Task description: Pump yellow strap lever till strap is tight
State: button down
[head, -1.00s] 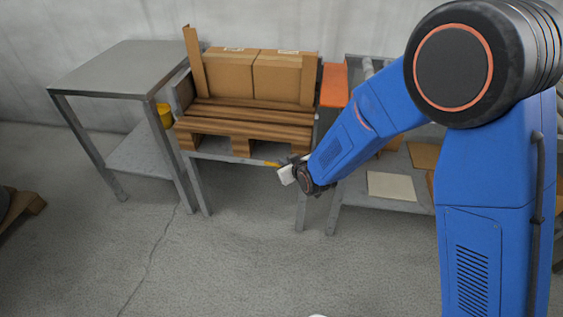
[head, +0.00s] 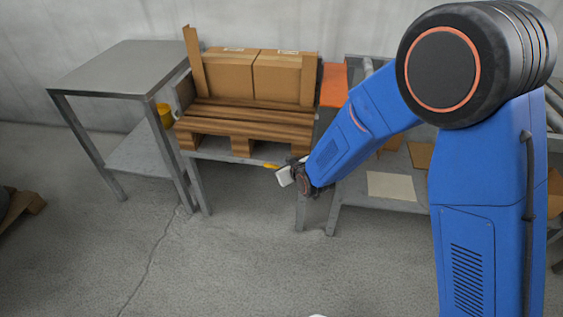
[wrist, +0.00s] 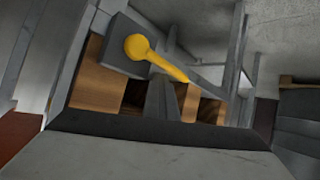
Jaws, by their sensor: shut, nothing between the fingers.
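The yellow lever (wrist: 158,60) shows in the wrist view, with a round end at upper left and an arm slanting down to the right. It lies over a dark grey block (wrist: 112,50) beside the pallet wood. In the head view only a small yellow piece of the lever (head: 271,166) shows at the pallet stand's front edge. My gripper (head: 287,175) is right beside it, shut and empty. In the wrist view a dark finger (wrist: 162,99) reaches close to the lever; I cannot tell if they touch. The strap itself is not clearly visible.
Two cardboard boxes (head: 251,76) with upright corner boards stand on a wooden pallet (head: 245,126) on a low metal stand. A grey table (head: 117,67) is at left, a shelf with a pale sheet (head: 391,186) at right. The floor (head: 245,255) in front is clear.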

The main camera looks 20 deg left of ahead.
jog(key=shift+s+a+f, duration=0.1)
jog(key=shift+a+f, duration=0.2)
jog(key=shift+f, duration=0.2)
jog(key=shift+s+a+f, duration=0.1)
jog(key=shift+a+f, duration=0.15)
jog(key=shift+f, duration=0.2)
dwell(1.3)
jog(key=shift+d+r, duration=0.1)
jog(key=d+r, duration=0.3)
jog(key=r, duration=0.2)
jog(key=shift+w+r, duration=0.15)
jog(key=shift+w, duration=0.3)
dwell(0.7)
jog(key=shift+d, duration=0.1)
jog(key=r, duration=0.1)
jog(key=d+r, duration=0.2)
jog(key=r, duration=0.1)
jog(key=shift+w+d+r, duration=0.1)
jog(key=shift+w+d, duration=0.05)
jog(key=shift+w, duration=0.15)
dwell(0.4)
dwell(0.6)
